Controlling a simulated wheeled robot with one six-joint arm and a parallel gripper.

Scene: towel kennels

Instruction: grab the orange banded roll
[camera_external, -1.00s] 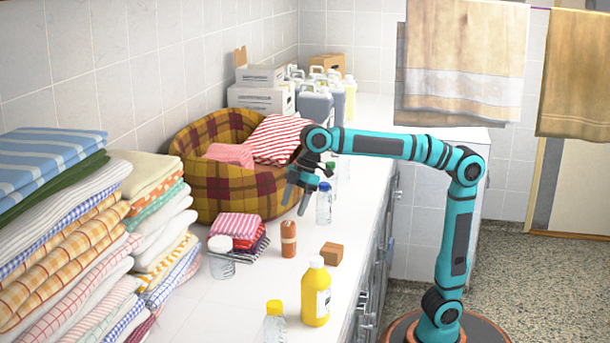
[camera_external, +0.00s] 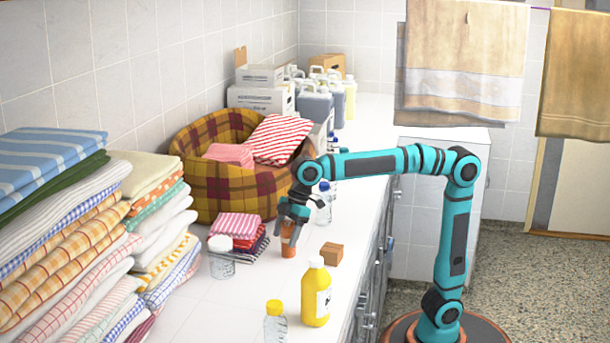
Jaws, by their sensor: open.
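The orange banded roll (camera_external: 288,249) stands upright on the white counter, between the small folded cloths and a brown block. My gripper (camera_external: 290,226) points down over it, with its fingers at the roll's upper part. The fingers are open. The top of the roll is partly hidden by the fingers, and I cannot tell whether they touch it.
A brown block (camera_external: 331,254) and a yellow bottle (camera_external: 316,292) stand right of the roll. Folded cloths (camera_external: 237,232) and a clear jar (camera_external: 221,260) are left. A clear bottle (camera_external: 323,204) and a plaid basket (camera_external: 213,190) stand behind. Towel stacks (camera_external: 60,240) fill the left.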

